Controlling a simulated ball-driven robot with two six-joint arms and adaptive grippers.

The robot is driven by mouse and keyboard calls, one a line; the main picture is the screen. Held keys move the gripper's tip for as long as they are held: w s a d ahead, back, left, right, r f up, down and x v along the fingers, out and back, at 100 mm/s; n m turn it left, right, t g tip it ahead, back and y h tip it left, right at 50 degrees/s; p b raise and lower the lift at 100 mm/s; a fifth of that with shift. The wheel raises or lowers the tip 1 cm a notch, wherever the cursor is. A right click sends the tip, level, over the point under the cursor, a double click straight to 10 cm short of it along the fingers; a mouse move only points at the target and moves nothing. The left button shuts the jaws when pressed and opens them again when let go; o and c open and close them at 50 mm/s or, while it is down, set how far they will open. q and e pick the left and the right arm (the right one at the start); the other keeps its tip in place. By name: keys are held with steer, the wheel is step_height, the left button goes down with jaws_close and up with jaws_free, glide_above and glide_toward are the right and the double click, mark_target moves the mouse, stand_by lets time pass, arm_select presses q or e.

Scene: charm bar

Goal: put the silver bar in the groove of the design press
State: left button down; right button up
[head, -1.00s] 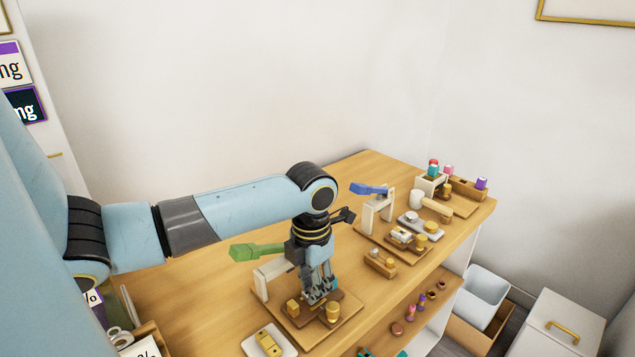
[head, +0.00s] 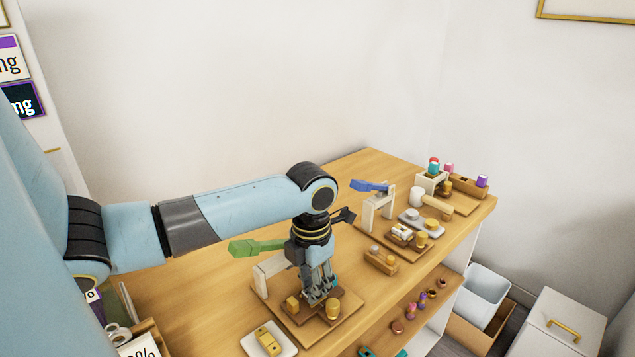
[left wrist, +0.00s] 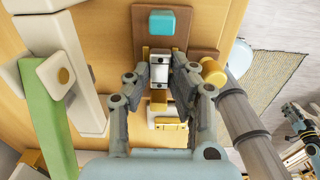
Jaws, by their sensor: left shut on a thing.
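The silver bar (left wrist: 160,68) is between the fingers of my left gripper (left wrist: 160,82) in the left wrist view. The left gripper is shut on it, and its fingers hide the bar's sides. In the head view my left gripper (head: 320,297) points down over the wooden base of the green-handled press (head: 270,268), which I take to be the design press. The brown block (left wrist: 188,38) with a teal square lies under and beyond the bar. I cannot tell whether the bar sits in a groove. A small dark gripper at the right edge of the wrist view may be my right one (left wrist: 300,122).
A gold cylinder (left wrist: 213,71) and a gold block (head: 292,303) stand close to my fingers. A white tray (head: 285,350) with a gold bar is at the front. The blue-handled press (head: 372,212) and other small parts stand to the right on the wooden counter.

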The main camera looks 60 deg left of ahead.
arm_select(q)
steer(key=shift+f+b, duration=0.35)
steer(key=shift+f, duration=0.1)
stand_by(0.5)
steer(key=c, duration=1.1)
jaws_free()
steer(key=shift+r, duration=0.25)
step_height(320, 180, up, 12)
steer(key=shift+w+d+f, duration=0.1)
steer(key=shift+w+f, duration=0.05)
steer(key=shift+f, duration=0.05)
